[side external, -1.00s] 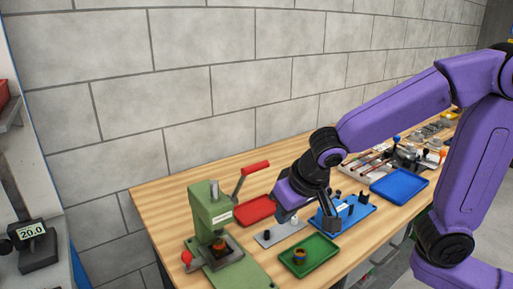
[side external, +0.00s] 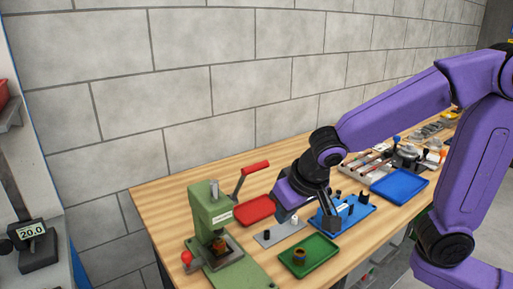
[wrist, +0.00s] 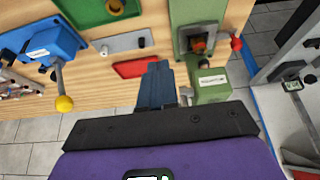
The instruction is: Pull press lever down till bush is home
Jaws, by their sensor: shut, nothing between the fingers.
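The green arbor press (side external: 212,210) stands at the near left of the bench. Its lever (side external: 239,185) slants up to the right and ends in a raised red handle (side external: 255,168). An orange-brown part, perhaps the bush, shows in the press opening (wrist: 199,45) in the wrist view; its seating cannot be told. My gripper (wrist: 157,82) is shut and empty, its dark fingers together. In the side view my gripper (side external: 282,213) is right of the press and below the red handle, apart from both. The fingers and hand hide the lever in the wrist view.
A red tray (side external: 254,211) lies behind a grey plate (side external: 268,238). A green tray (side external: 322,246) holds a small ringed part (side external: 299,256). A blue fixture (side external: 357,208) and a blue tray (side external: 399,184) are farther right. A red knob (side external: 186,257) is at the press's left.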

